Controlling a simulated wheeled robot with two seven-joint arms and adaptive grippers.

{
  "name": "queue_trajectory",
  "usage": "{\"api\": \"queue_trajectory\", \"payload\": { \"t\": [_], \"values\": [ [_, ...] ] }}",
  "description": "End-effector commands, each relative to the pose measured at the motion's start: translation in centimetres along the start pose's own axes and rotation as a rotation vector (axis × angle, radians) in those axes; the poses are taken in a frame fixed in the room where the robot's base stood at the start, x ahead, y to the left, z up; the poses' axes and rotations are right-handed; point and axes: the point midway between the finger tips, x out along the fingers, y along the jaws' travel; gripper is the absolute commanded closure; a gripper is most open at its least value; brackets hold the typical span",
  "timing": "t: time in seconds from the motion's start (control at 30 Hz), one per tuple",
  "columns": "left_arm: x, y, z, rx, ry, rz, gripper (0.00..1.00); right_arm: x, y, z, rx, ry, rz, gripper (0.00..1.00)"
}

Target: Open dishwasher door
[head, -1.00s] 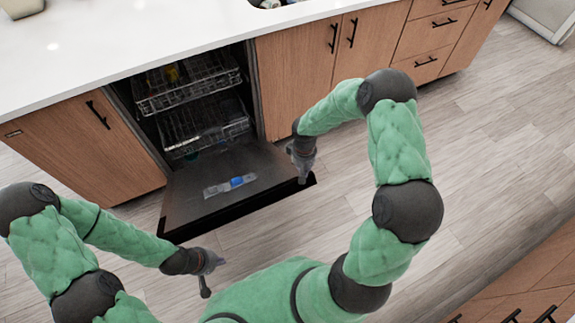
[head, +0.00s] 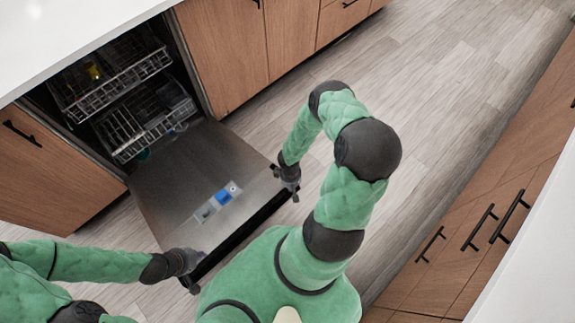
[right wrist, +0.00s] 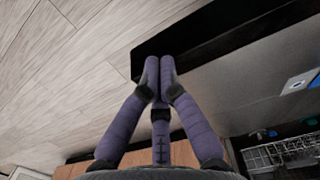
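The dishwasher door (head: 185,165) is folded down and lies roughly flat in front of the dishwasher opening, its inner side facing up. My right gripper (head: 292,190) is at the door's right outer corner. In the right wrist view its fingertips (right wrist: 160,62) are together over the door's dark edge (right wrist: 215,35); I cannot tell whether they touch it. My left gripper (head: 192,278) is at the door's near left corner; its fingers are small and partly hidden, so its opening is unclear. The racks (head: 115,80) are visible inside.
Wooden cabinets (head: 225,50) stand on both sides of the dishwasher under a white counter (head: 60,30). Another row of cabinets with black handles (head: 480,225) is at the right. Wooden floor (head: 440,100) between the rows is clear.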

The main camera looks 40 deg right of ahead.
Motion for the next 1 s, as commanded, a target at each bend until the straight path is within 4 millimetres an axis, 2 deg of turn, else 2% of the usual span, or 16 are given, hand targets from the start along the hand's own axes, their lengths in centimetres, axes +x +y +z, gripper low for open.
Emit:
{"api": "queue_trajectory", "payload": {
  "t": [0.23, 0.7, 0.87, 1.0],
  "values": [
    [0.0, 0.0, 0.0, 0.0, 0.0, 0.0, 1.0, 1.7, 0.1, 0.5, -0.001, 0.001, 0.0, 1.0],
    [0.0, 0.0, 0.0, 0.0, 0.0, 0.0, 1.0, 1.9, 0.0, 0.5, 0.0, 0.001, 0.0, 1.0],
    [-0.4, 0.1, 0.0, 0.0, 0.0, 0.0, 1.0, 1.2, 0.0, 0.3, 0.0, 0.001, 0.001, 1.0],
    [-1.6, 0.6, 0.1, 0.0, 0.0, 0.0, 1.0, -0.6, -0.1, -0.4, -0.001, 0.001, 0.001, 1.0]
  ]
}}
